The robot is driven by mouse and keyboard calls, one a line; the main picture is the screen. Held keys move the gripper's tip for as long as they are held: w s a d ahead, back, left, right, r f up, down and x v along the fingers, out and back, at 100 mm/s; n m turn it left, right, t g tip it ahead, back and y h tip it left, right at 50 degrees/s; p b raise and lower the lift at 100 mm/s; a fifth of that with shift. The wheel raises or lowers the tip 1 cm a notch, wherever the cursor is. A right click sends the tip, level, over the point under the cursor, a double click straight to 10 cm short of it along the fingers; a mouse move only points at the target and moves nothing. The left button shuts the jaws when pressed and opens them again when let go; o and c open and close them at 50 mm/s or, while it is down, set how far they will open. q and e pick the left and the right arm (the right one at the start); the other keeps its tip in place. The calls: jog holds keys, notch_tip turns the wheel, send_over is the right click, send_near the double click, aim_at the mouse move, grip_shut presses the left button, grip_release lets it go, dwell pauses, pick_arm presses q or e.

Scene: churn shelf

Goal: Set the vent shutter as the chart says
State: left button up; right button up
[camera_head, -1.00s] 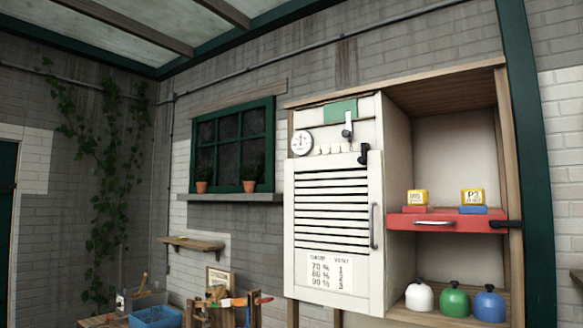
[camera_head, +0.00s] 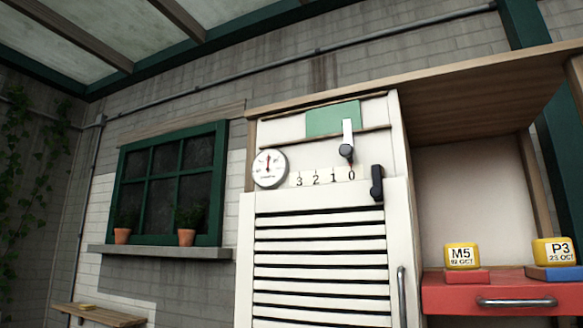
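The white louvred shutter panel (camera_head: 320,250) fills the lower middle, with a vertical metal handle (camera_head: 402,296) at its right. Above it a scale (camera_head: 326,178) reads 3, 2, 1, 0 from left to right. A lever with a pale arm and dark knob (camera_head: 346,152) hangs down near the 0. A black latch-like handle (camera_head: 376,184) sits right of the 0. A round white dial gauge (camera_head: 269,168) is left of the scale, its needle roughly upright. The chart is out of view now. Neither gripper is in view.
A red drawer (camera_head: 490,296) with a metal handle is at the lower right. Yellow blocks marked M5 (camera_head: 461,256) and P3 (camera_head: 555,251) stand above it. A green-framed window (camera_head: 170,185) and a small wooden shelf (camera_head: 98,315) are on the left wall.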

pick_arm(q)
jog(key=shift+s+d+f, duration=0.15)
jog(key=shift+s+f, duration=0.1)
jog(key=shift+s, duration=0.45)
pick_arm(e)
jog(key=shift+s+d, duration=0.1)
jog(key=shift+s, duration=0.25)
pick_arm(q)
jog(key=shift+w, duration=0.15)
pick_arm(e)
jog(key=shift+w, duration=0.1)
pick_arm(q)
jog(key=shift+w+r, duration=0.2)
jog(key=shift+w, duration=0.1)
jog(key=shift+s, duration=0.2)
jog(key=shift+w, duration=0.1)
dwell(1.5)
